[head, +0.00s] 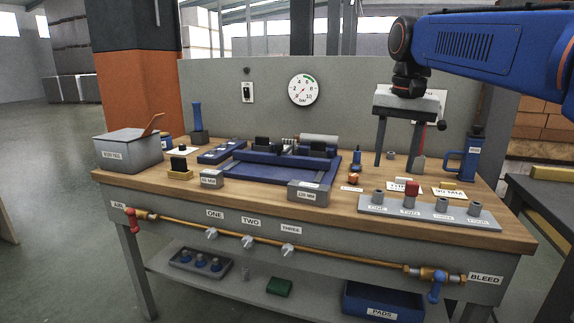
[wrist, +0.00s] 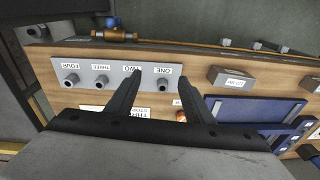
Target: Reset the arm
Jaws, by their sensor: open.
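My gripper (head: 399,164) hangs at the end of my blue arm over the right part of the workbench, pointing down. Its two dark fingers are wide apart, with nothing between them. In the wrist view the open fingers (wrist: 160,76) point toward the grey strip with labelled posts (wrist: 90,66). The left finger there hides most of the post by the TWO label. In the head view the strip (head: 372,207) lies at the bench's front right, and a red piece (head: 411,194) sits on one of its posts. The gripper appears apart from it.
The wooden bench (head: 340,199) carries a blue fixture (head: 260,170), a grey bin (head: 130,151), small blocks and a blue jug-like container (head: 470,158). A grey panel with a gauge (head: 303,89) stands behind. A brass pipe with valves (head: 330,253) runs along the front.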

